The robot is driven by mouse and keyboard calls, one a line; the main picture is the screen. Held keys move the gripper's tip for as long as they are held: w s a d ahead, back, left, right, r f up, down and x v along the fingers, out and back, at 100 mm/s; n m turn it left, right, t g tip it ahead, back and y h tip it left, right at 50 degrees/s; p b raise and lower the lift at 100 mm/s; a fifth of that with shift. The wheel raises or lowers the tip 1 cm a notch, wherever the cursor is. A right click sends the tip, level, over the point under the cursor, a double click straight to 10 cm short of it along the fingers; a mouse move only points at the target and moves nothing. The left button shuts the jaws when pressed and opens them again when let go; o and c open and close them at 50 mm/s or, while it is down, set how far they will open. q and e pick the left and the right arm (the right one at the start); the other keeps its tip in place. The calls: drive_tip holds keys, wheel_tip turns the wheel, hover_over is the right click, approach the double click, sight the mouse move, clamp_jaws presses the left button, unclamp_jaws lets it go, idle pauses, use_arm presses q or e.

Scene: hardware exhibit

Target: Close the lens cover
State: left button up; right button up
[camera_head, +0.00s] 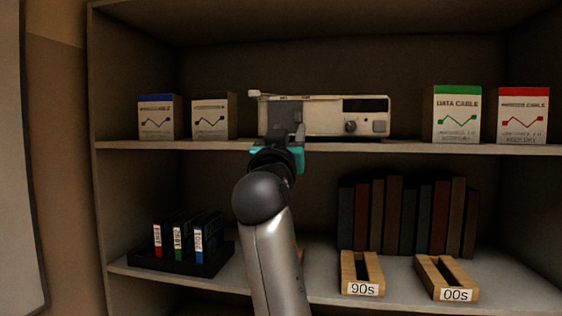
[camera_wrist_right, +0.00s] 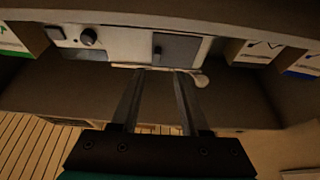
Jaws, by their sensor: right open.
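A cream box-shaped projector (camera_head: 330,118) stands on the upper shelf. A dark grey square lens area (camera_head: 280,113) is on its left part, and it shows uncovered in the right wrist view (camera_wrist_right: 178,48). A thin pale strip with a rounded end, seemingly the lens cover (camera_wrist_right: 201,80), runs along the projector's top edge. Its end shows as a small tab in the head view (camera_head: 253,93). My right gripper (camera_head: 285,136) is in front of the lens area and hides its lower part. Its two fingers (camera_wrist_right: 160,72) are apart with nothing between them. My left gripper is not in view.
Cable boxes stand left (camera_head: 156,117) and right (camera_head: 457,114) of the projector. The lower shelf holds a dark tray (camera_head: 178,262) with labelled cases, a row of dark books (camera_head: 408,215) and wooden holders (camera_head: 361,275). Free room lies on the shelf beside the projector.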

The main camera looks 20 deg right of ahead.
drive_tip(key=b+v, duration=0.2)
drive_tip(key=v, duration=0.6)
drive_tip(key=shift+a, duration=0.1)
